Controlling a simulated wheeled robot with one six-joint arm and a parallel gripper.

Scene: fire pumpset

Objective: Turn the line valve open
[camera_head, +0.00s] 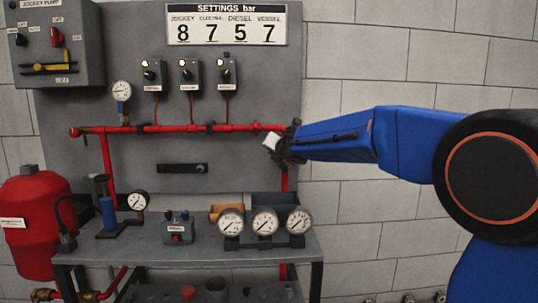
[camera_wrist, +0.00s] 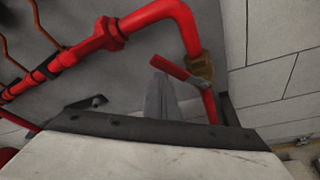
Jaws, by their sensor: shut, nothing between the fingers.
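The line valve shows in the wrist view as a brass body (camera_wrist: 201,68) on the downward red pipe, right of the picture's middle. Its red lever (camera_wrist: 172,68) slants from upper left to lower right, at an angle to the pipe. My gripper (camera_wrist: 160,84) is shut and empty; its grey fingers appear just below the lever's upper-left end. I cannot tell whether they touch it. In the head view my gripper (camera_head: 272,141) is in front of the right end of the horizontal red pipe (camera_head: 190,128), and hides the valve.
A grey bench (camera_head: 160,246) below carries several gauges (camera_head: 265,222), a small control box (camera_head: 178,229) and bins. A red vessel (camera_head: 35,222) stands at the left. The grey panel (camera_head: 150,60) is behind the pipe.

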